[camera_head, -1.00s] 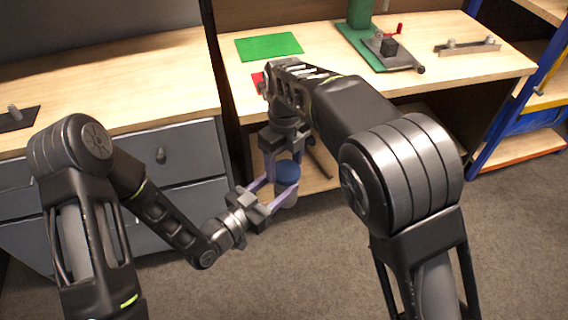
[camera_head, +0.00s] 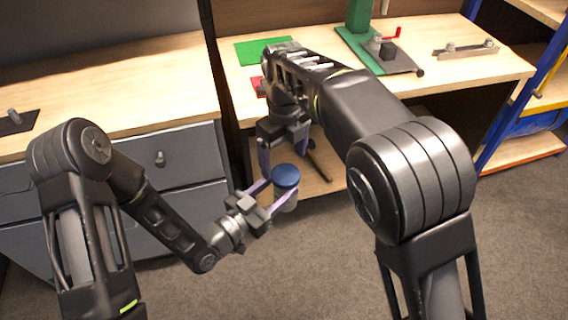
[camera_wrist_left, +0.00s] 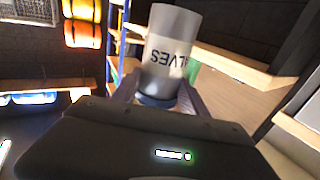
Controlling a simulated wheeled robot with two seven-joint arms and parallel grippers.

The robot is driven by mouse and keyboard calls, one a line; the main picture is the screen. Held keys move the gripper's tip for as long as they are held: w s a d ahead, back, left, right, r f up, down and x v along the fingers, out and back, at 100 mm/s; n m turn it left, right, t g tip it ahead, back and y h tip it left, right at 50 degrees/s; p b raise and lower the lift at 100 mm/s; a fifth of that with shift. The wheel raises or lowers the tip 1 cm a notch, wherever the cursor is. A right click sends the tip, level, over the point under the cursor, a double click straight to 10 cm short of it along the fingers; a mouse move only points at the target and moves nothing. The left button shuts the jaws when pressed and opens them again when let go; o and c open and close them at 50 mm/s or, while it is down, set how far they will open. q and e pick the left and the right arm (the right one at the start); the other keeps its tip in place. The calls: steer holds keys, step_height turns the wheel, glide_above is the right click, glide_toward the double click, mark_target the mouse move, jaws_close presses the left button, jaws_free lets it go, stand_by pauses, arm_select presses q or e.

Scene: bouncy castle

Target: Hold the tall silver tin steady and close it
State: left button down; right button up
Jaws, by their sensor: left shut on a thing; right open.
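The tall silver tin (camera_head: 287,203) is in my left gripper (camera_head: 281,189), which is shut on it near its top. In the left wrist view the tin (camera_wrist_left: 172,45) appears inverted, with dark lettering on a pale label. A round blue lid (camera_head: 286,176) sits on the tin's top; it looks level, but I cannot tell how tightly it is seated. In the wrist view the lid (camera_wrist_left: 156,101) is partly hidden by my gripper. My right gripper (camera_head: 285,160) is open and empty, above and behind the lid, its fingers apart from it.
A wooden workbench behind holds a green mat (camera_head: 250,52), a red sheet (camera_head: 258,86), a green-based press (camera_head: 375,52) and a metal bracket (camera_head: 466,50). A grey drawer cabinet (camera_head: 170,185) stands at left. A blue-framed shelf (camera_head: 520,90) is at right.

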steer(key=shift+r, duration=0.3)
steer(key=shift+c, duration=0.3)
